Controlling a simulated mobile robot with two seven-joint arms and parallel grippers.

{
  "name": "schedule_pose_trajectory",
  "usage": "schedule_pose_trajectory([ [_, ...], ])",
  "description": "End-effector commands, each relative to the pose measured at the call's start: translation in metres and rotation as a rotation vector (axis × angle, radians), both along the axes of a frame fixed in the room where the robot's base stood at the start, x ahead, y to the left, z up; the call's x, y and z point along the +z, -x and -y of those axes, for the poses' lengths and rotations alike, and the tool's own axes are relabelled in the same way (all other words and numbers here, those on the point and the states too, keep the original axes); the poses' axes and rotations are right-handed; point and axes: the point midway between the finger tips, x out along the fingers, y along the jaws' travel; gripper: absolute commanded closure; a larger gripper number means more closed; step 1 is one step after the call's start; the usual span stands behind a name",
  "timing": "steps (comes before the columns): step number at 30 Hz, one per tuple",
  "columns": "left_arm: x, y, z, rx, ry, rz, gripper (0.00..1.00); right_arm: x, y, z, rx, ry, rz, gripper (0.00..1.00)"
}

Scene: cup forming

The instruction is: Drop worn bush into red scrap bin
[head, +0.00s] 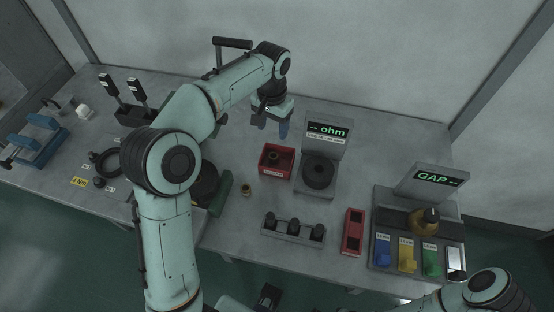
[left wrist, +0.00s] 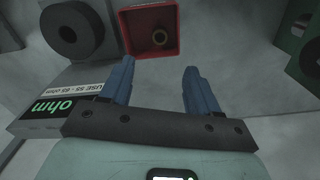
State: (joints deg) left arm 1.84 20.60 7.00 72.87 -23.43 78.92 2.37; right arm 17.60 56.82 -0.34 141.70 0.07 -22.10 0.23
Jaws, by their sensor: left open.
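The red scrap bin (head: 284,176) stands on the table left of the ohm meter. It also shows at the top of the left wrist view (left wrist: 127,32). A second small brass bush (head: 246,191) stands on the table. My right gripper does not show.
The ohm meter (head: 327,150) with a dark ring (head: 318,172) stands right of the bin. A green block (head: 221,194), a rack of dark pegs (head: 293,230), a red tray (head: 352,233) and the GAP station (head: 437,180) stand around. Bare table lies behind the bin.

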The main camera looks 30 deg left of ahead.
Motion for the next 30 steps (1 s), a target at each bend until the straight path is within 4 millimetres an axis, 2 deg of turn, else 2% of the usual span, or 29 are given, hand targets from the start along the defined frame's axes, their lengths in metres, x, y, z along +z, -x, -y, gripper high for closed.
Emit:
schedule_pose_trajectory([
  [1, 0.013, -0.001, 0.000, -0.001, 0.000, 0.004, 0.39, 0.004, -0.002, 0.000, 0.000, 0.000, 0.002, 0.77],
  [3, 0.025, -0.001, 0.000, -0.001, 0.000, 0.003, 0.39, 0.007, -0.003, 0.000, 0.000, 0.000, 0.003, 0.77],
  [9, 0.043, 0.000, 0.000, -0.001, 0.000, 0.000, 0.39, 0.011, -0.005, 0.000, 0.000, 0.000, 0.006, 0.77],
  [30, 0.044, 0.000, 0.000, 0.000, 0.000, -0.001, 0.39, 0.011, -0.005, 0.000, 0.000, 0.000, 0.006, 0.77],
])
